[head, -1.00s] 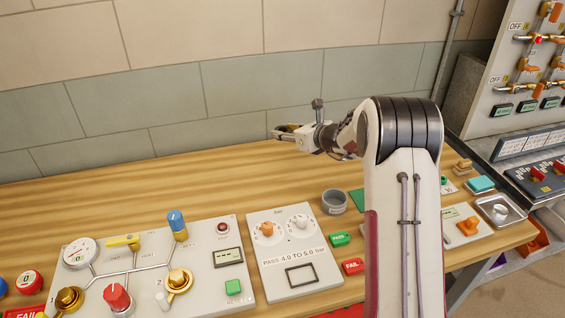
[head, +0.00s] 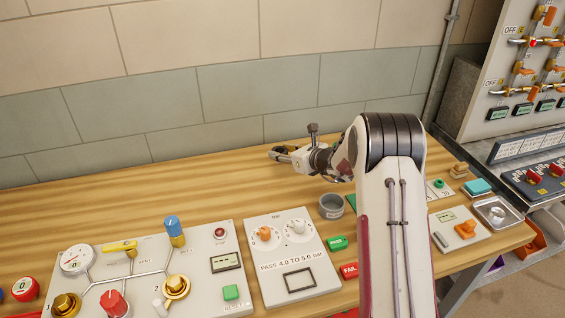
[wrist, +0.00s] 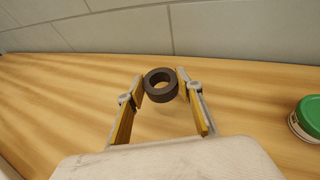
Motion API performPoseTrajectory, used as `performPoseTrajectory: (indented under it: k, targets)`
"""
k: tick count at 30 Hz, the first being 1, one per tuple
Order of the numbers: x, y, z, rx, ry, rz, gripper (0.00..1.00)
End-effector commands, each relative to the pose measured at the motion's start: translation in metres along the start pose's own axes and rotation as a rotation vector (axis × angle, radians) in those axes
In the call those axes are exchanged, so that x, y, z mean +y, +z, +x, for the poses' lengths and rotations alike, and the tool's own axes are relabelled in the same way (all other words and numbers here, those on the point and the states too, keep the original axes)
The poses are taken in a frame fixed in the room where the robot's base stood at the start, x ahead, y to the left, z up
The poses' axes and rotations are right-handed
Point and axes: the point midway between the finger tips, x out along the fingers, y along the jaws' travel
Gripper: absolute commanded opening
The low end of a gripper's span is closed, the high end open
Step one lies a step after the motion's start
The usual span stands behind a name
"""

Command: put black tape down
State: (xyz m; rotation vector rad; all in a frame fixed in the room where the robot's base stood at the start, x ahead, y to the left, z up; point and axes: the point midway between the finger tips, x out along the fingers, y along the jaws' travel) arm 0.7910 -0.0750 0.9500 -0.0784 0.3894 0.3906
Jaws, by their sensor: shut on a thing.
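The black tape (wrist: 160,84) is a dark ring in the wrist view, between the fingertips of my gripper (wrist: 161,88). Both yellow-padded fingers are closed on its sides. In the wrist view, bare wood lies around and below it; I cannot tell whether it touches the bench. In the head view my gripper (head: 277,154) is over the back of the wooden bench, near the wall, pointing left. The tape is too small to make out clearly there.
The bench (head: 110,205) is clear at the back left. A grey cup (head: 331,206) and a panel with two knobs (head: 290,255) stand in front of my gripper. A green-lidded container (wrist: 310,118) is at the right in the wrist view. The tiled wall (head: 230,90) is close behind.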

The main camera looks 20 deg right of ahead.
Motion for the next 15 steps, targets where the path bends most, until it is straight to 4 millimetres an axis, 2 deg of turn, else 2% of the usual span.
performPoseTrajectory:
  k: [11, 15]
  targets:
    - [0.0000, -0.0025, 0.0013, -0.001, 0.000, 0.000, 0.18]
    - [0.0003, -0.0096, 0.0040, 0.000, 0.001, 0.001, 0.18]
